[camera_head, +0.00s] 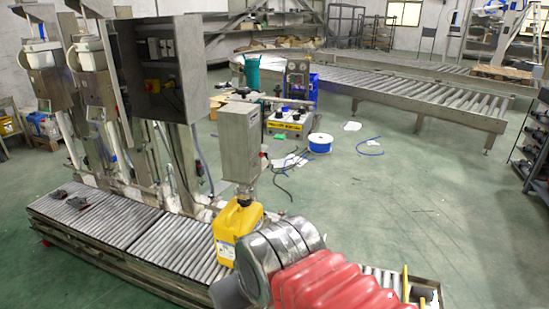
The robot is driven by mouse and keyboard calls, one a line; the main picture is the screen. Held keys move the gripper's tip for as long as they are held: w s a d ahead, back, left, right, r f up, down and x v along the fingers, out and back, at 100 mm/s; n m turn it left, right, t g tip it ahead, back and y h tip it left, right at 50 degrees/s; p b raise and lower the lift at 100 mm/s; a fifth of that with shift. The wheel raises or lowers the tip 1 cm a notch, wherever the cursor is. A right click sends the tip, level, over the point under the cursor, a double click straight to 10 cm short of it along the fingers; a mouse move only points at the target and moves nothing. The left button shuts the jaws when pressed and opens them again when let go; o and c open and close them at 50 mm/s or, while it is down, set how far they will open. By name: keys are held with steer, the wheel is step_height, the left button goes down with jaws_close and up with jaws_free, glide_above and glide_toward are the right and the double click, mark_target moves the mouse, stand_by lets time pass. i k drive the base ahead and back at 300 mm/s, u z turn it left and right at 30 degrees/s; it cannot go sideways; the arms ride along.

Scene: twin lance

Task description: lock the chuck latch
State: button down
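I cannot make out the chuck latch in this view; it is too small or hidden. A steel box-shaped head (239,142) stands over the conveyor on the right side of the filling machine. A yellow canister (236,224) sits upright on the rollers under it. The narrow joint between head and canister is small and unclear. My arm, with a silver wrist and red bellows, reaches in from the bottom right and hides the conveyor beyond the canister. My gripper's fingers do not show, so I cannot see what they touch.
The roller conveyor (180,248) runs along the front left. Two white-topped heads and a dark control cabinet (163,68) stand behind it. A blue-rimmed reel (320,143), hoses and papers lie on the floor. A long roller line (400,88) crosses the back. The green floor at right is clear.

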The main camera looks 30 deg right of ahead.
mark_target(261, 154)
steer(key=u, duration=0.05)
steer(key=i, duration=1)
steer(key=z, duration=0.05)
